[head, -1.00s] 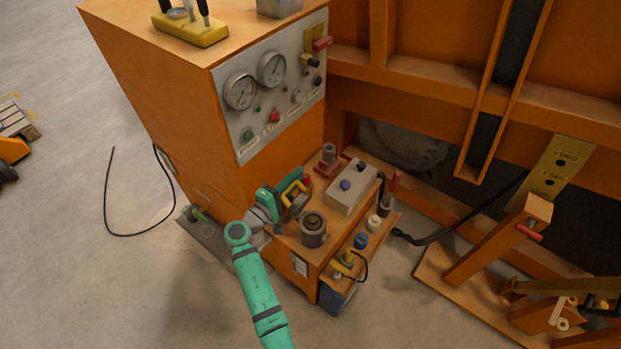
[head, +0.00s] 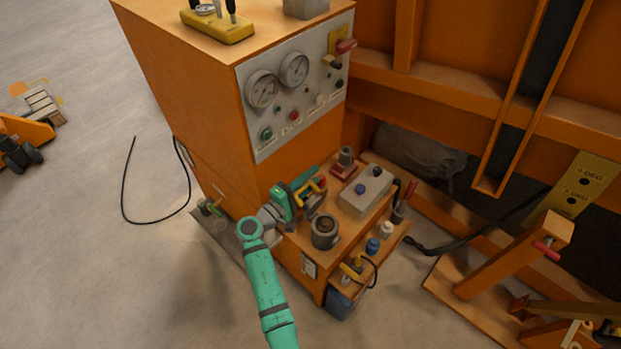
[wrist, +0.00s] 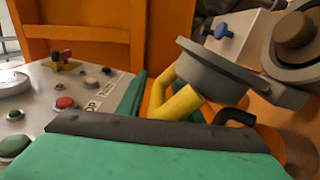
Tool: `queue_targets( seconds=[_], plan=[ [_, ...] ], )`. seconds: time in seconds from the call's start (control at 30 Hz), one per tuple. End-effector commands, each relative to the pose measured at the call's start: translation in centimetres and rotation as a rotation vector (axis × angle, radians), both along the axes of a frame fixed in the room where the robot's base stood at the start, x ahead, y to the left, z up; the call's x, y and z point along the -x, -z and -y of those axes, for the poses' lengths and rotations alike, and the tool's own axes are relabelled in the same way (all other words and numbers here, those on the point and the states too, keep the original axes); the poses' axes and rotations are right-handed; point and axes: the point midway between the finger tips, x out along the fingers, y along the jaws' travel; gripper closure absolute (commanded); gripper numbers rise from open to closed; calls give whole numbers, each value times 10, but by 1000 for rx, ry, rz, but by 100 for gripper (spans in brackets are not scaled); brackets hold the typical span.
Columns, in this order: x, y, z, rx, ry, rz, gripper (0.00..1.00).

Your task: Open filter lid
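The filter pot (head: 324,238) stands on the low orange shelf, its round top open with a brown core showing; it also shows in the wrist view (wrist: 298,38). The grey round filter lid (wrist: 215,75) is swung up and tilted beside the pot, on the side toward my gripper. My green gripper (head: 317,190) is beside the lid, left of and behind the pot. Its yellow fingers (wrist: 178,95) reach to the lid's near side. A black hooked piece (wrist: 237,117) is close by. Whether the fingers touch or hold anything is hidden.
The orange cabinet with its gauge panel (head: 298,95) rises close behind my gripper. A grey box with a blue knob (head: 364,192) is right of the pot. A red-based fitting (head: 345,165) stands behind. Open floor lies to the left.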

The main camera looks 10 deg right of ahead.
Motion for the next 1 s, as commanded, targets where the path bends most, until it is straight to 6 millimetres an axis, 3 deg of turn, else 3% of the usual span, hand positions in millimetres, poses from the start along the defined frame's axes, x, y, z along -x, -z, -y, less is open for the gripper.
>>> queue_targets(
  seconds=[0.27,0.7,1.0],
  plan=[
    [3,0,-6,0,-5,0,68],
    [48,2,-64,0,-4,0,68],
    [65,1,-85,0,0,0,68]
  ],
)
